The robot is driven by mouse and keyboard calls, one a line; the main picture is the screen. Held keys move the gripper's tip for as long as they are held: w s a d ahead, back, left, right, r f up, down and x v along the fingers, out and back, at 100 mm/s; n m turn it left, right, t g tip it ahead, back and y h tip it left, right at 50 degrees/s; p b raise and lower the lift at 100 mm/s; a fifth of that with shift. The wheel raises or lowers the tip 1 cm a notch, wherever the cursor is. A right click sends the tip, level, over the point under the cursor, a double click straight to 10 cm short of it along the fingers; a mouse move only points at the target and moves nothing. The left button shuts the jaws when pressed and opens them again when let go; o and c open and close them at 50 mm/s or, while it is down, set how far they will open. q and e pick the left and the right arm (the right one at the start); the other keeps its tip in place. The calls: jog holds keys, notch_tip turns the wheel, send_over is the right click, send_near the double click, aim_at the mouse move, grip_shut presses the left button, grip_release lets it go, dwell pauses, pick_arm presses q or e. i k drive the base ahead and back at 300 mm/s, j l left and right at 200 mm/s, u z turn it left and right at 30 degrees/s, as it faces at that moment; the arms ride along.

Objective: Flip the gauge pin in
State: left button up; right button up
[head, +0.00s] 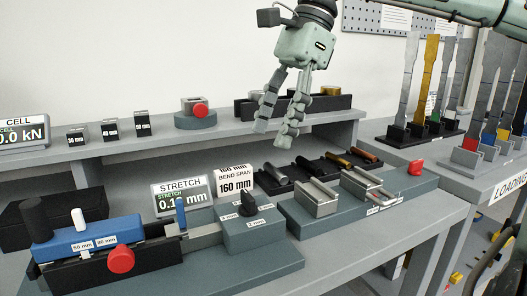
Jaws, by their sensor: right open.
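A blue block (88,240) labelled 50 mm and 80 mm sits on a black slide at the lower left. A small white pin (79,219) stands upright on it; it looks like the gauge pin, but I cannot be sure. A black cylinder (36,218) stands at the block's left end, and a red knob (121,260) is on the front. My right gripper (273,138) is open and empty, fingers pointing down, well to the right of and above the blue block. My left gripper is not in view.
A stretch display (181,196) and a grey box with a black knob (250,207) stand right of the slide. Metal supports (316,198) and several rods lie farther right. A raised shelf (160,143) runs behind; upright specimens (428,80) stand at the right.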

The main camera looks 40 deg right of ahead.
aim_at(121, 260)
jog(key=k+j, duration=1.2)
jog(key=j, duration=0.15)
